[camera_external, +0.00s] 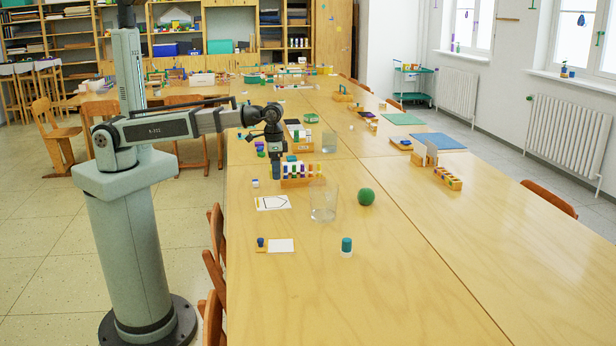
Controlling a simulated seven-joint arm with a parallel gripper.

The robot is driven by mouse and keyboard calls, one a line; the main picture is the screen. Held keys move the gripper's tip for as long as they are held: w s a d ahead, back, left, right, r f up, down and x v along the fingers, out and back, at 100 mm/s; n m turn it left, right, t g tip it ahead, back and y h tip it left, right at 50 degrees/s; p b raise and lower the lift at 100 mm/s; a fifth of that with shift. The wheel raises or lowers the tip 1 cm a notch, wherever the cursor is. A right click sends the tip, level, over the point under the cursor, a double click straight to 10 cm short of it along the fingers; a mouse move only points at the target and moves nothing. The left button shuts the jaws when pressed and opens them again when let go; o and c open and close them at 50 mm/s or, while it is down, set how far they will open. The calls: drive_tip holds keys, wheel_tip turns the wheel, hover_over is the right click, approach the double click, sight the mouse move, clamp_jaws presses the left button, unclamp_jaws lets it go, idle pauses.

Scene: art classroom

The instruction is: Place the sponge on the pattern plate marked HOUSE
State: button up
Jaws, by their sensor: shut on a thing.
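My gripper (276,170) points down above the near-left part of the long table, just left of the rack of coloured tubes. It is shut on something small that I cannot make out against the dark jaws. No sponge can be told apart for certain. A white plate (272,203) with a dark house-like outline lies flat on the table, below and in front of my gripper. A yellow strip shows at its left side. Any lettering on it is too small to read.
A wooden rack with coloured tubes (300,171), a clear glass container (323,201) and a green ball (366,196) stand near the plate. The table's near right is clear.

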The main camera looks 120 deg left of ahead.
sight(273, 203)
drive_tip(key=shift+s+d+f, duration=0.1)
drive_tip(key=shift+s+d, duration=0.25)
drive_tip(key=shift+s, duration=0.25)
drive_tip(key=shift+f, duration=4.95)
drive_tip(key=shift+f, duration=0.1)
drive_tip(key=o, duration=1)
wheel_tip(273, 203, up, 12)
drive_tip(key=shift+r, duration=0.1)
